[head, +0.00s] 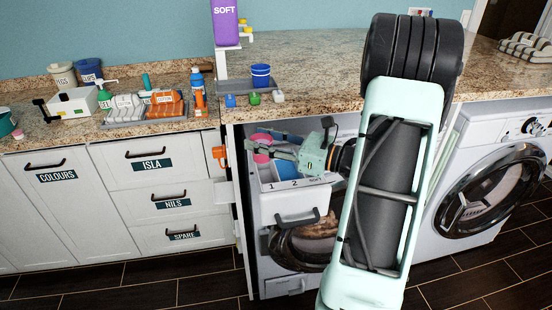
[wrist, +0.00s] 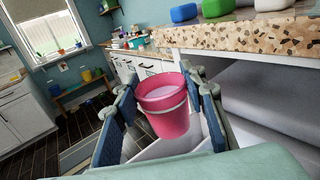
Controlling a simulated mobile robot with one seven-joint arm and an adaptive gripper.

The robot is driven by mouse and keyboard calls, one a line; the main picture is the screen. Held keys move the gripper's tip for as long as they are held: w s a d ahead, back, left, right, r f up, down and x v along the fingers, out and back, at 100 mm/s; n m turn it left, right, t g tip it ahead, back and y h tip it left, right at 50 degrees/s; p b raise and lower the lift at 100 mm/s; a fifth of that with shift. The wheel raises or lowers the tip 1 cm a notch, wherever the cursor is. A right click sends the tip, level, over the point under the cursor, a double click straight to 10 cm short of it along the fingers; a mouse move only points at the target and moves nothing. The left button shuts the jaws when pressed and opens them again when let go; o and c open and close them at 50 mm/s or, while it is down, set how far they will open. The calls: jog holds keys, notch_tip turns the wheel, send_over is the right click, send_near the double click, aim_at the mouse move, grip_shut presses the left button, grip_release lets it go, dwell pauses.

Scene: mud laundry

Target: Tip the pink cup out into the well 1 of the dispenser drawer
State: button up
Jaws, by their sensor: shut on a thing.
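The pink cup (wrist: 163,118) stands between the two fingers of my gripper (wrist: 160,108) in the wrist view. The fingers are shut on its sides. Its mouth faces up, with only a slight tilt, and something pale shows inside. In the head view the cup (head: 261,158) is partly hidden by my gripper (head: 262,148), above the left part of the dispenser drawer (head: 295,204). The drawer is pulled out, and its front edge is marked 1, 2 and SOFT from left to right. Well 1 is at the left, below the cup, and partly covered from view.
The granite counter edge (wrist: 240,38) lies above and right of the cup in the wrist view. A shelf tray (head: 250,86) with a blue cup (head: 261,75) stands over the drawer. An orange-handled thing (head: 219,153) is left of the drawer. A second washing machine (head: 490,190) stands right.

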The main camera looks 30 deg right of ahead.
aim_at(257, 137)
jog(key=shift+s+d+f+b, duration=0.1)
jog(key=shift+s+d+b, duration=0.15)
jog(key=shift+d+b, duration=0.35)
jog(key=shift+s+d+f+b, duration=0.1)
jog(key=shift+s+d+b, duration=0.15)
jog(key=shift+d+b, duration=0.35)
jog(key=shift+s+d+r+n+g+h, duration=0.2)
jog(key=shift+r+n+g+h, duration=0.1)
jog(key=shift+n+g, duration=0.2)
jog(key=shift+s+d+r+n+g+h, duration=0.1)
jog(key=shift+d+r+n+g+h, duration=0.15)
jog(key=shift+n+g, duration=0.25)
jog(key=n+g+h+p, duration=0.1)
jog(key=h, duration=0.1)
jog(key=n+g+h+p, duration=0.1)
jog(key=h+p, duration=0.1)
jog(key=a+f+n+g+h+p, duration=0.1)
jog(key=h+p, duration=0.1)
jog(key=shift+w+a+g, duration=0.1)
jog(key=shift+w+g, duration=0.1)
jog(key=shift+g, duration=0.2)
jog(key=h+p, duration=0.1)
jog(key=p, duration=0.1)
jog(key=n+h+p, duration=0.1)
jog(key=p, duration=0.1)
jog(key=shift+a+f+g+h, duration=0.15)
jog(key=shift+a+g+h, duration=0.1)
jog(key=shift+g, duration=0.15)
